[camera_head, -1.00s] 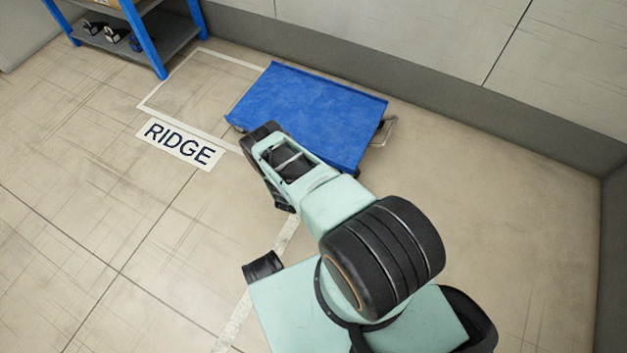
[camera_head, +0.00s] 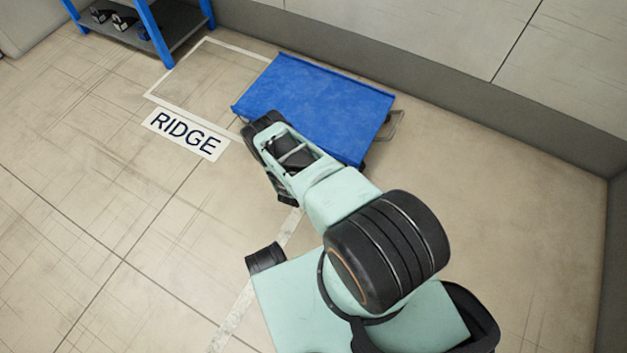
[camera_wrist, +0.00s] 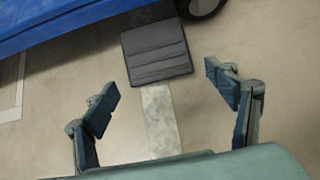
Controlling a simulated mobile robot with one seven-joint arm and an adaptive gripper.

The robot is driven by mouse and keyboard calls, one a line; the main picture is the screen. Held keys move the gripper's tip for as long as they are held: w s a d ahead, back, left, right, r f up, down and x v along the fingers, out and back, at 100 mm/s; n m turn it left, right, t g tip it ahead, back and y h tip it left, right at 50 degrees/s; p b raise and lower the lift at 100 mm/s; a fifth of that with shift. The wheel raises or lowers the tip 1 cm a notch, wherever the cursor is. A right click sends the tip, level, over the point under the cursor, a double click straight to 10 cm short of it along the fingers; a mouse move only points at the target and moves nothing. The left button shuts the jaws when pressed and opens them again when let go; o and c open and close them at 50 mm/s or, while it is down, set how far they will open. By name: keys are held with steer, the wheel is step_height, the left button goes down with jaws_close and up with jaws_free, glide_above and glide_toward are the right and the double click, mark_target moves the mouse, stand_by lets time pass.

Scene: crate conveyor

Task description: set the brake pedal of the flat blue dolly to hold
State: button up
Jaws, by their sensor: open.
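The flat blue dolly (camera_head: 318,92) stands on the floor near the wall in the head view. Its blue edge (camera_wrist: 60,22) and a dark wheel cross the top of the wrist view. My arm hides the pedal in the head view.
A floor label reading RIDGE (camera_head: 186,134) lies left of the dolly, beside a white outlined rectangle partly beneath it. A blue shelf (camera_head: 150,35) stands at upper left. A metal handle (camera_head: 396,126) sticks out at the dolly's right. Floor to the left and right is clear.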

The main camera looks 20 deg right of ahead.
steer(key=v, duration=1.1)
steer(key=shift+s, duration=0.1)
